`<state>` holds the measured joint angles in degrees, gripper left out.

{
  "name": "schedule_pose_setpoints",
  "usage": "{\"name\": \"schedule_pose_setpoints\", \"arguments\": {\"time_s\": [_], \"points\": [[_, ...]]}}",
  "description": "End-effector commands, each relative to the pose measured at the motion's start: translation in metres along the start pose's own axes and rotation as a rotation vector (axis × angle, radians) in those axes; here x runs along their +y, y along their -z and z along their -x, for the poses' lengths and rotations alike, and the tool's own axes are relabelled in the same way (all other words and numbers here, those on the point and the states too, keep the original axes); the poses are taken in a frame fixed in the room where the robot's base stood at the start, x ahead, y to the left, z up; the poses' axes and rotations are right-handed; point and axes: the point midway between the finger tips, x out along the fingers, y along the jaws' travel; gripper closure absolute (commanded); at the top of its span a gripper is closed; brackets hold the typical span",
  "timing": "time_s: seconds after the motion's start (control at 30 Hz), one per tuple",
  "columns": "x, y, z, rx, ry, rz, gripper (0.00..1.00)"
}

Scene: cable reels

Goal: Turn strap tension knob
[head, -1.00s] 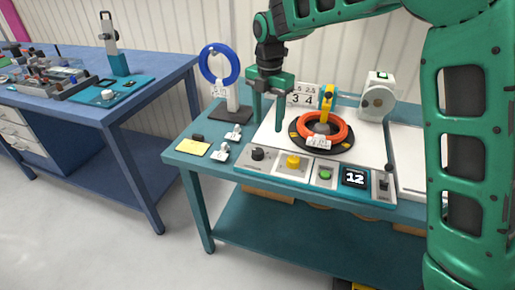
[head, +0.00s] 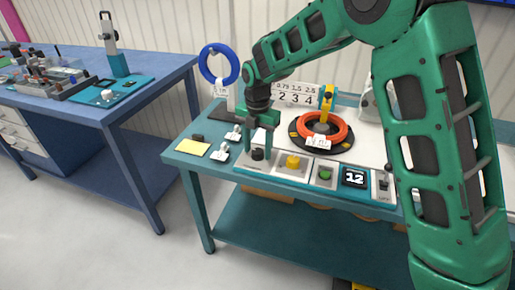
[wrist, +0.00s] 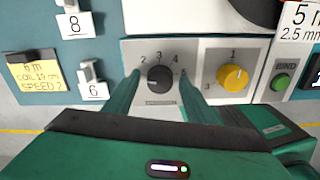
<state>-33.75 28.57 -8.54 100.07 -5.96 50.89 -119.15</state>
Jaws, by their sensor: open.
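A black knob (wrist: 160,79) with a dial marked 2, 3, 4 sits on the left of the grey control panel; it also shows in the head view (head: 257,155). A yellow knob (wrist: 232,77) with marks 1 and 3 sits to its right, also in the head view (head: 293,162). The small label below the black knob is too blurred to read, so I cannot tell which knob is named for strap tension. My gripper (head: 259,146) is open and points down over the black knob. In the wrist view its fingers (wrist: 157,80) stand either side of that knob, with gaps; contact is not visible.
A green BIND button (wrist: 281,82), a display reading 12 (head: 355,178) and a lever switch (head: 383,184) lie farther right. An orange coil (head: 320,130) sits on a black turntable behind. White numbered tags (wrist: 94,91) and a yellow note (wrist: 34,75) lie left.

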Motion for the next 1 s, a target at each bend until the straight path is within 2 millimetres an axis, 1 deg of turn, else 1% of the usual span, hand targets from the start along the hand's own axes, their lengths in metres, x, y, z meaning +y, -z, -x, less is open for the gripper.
{"name": "schedule_pose_setpoints", "arguments": {"time_s": [0.3,0.47,0.5,0.77,1.0], "points": [[0.0002,-0.0001,-0.0021,0.0,-0.001,0.0,0.5],[0.0002,-0.0001,-0.0019,-0.001,-0.001,0.0,0.88],[0.0003,-0.0001,-0.0019,-0.001,-0.001,0.0,0.91],[0.0006,-0.0001,-0.0016,-0.001,-0.002,-0.019,0.91],[0.0012,0.0004,-0.0013,0.0,-0.003,-0.124,0.91]]}}
